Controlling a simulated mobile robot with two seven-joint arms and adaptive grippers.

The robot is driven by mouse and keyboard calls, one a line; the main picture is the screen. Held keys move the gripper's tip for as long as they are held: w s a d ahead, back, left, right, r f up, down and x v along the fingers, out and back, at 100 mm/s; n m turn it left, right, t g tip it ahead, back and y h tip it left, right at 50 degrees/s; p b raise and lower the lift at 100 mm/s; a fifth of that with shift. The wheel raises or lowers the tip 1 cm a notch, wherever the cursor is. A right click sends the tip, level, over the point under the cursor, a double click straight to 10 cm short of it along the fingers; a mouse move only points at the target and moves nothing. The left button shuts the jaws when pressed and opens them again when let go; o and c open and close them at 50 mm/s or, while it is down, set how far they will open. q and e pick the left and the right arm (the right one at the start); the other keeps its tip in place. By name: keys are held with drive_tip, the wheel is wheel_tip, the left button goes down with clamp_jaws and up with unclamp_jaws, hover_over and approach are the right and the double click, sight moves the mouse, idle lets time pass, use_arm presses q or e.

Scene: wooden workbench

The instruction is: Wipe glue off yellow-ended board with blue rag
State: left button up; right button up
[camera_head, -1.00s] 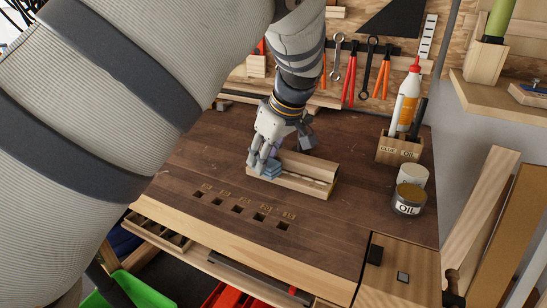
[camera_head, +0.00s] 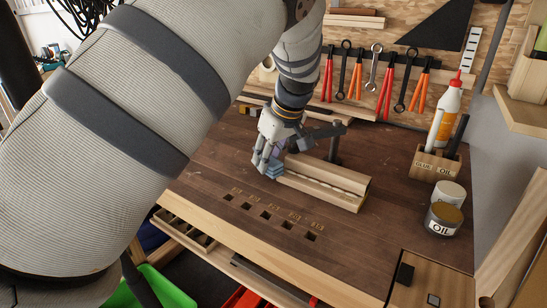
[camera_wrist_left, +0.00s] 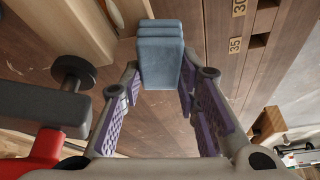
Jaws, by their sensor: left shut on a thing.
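My left gripper (camera_head: 268,165) is shut on a folded blue rag (camera_head: 276,170), which also shows between the fingers in the left wrist view (camera_wrist_left: 160,55). The rag is at the left end of a pale wooden board (camera_head: 325,184) with a long stepped ledge, lying on the bench. Small whitish spots show along the ledge; I cannot tell if they are glue. In the left wrist view, pale wood (camera_wrist_left: 75,30) lies just left of the rag. I cannot tell whether the rag touches it. My right gripper is out of view.
A dark clamp (camera_head: 334,140) stands behind the board. A glue and oil holder (camera_head: 435,165) with a bottle (camera_head: 449,112) and an oil jar (camera_head: 443,218) stand at the right. Numbered square holes (camera_head: 270,215) lie in front. The bench around them is mostly clear.

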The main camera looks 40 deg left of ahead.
use_arm(q)
drive_tip(key=shift+r, duration=3.05)
drive_tip(key=shift+r, duration=1.5)
